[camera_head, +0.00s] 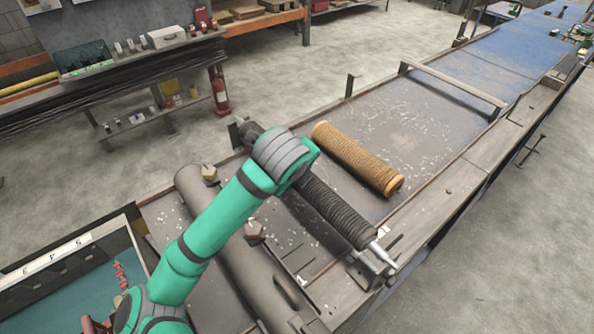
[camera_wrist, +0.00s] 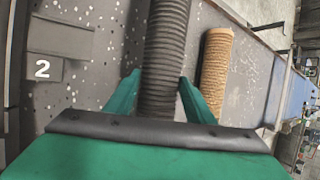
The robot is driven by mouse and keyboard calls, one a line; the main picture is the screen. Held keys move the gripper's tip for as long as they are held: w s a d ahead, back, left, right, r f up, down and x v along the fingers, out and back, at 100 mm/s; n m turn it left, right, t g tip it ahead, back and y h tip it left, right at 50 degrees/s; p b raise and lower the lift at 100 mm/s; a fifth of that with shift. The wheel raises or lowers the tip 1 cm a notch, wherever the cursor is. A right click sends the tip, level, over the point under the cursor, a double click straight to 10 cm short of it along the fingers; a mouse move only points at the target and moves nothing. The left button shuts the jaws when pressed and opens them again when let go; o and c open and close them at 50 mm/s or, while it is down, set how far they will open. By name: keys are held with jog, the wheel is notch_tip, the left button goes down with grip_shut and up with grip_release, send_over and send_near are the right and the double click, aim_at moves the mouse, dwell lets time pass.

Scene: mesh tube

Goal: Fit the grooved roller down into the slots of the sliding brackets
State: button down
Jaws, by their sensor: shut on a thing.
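The grooved roller (camera_head: 338,211) is dark and ribbed and lies across the conveyor bed in the head view. Its bare metal shaft end (camera_head: 382,253) shows at the near right. My gripper (camera_wrist: 159,80) is shut on the roller, with one green finger on each side of the ribbed body (camera_wrist: 166,45) in the wrist view. In the head view my arm hides the fingers and part of the roller. A bracket (camera_head: 367,264) is beside the near shaft end, and another upright piece (camera_head: 236,133) stands by the far end. I cannot tell whether the shaft is in the slots.
A brown roller (camera_head: 357,160) lies on the bed to the right, apart from the grooved roller; it also shows in the wrist view (camera_wrist: 215,72). A large dark pipe (camera_head: 232,250) lies to the left. A plate marked 2 (camera_wrist: 45,67) shows at left.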

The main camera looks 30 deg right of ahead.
jog(key=shift+f, duration=0.7)
jog(key=shift+f, duration=0.2)
jog(key=c, duration=0.8)
grip_release()
jog(key=shift+o, duration=0.3)
jog(key=shift+f, duration=0.1)
jog(key=v, duration=1.1)
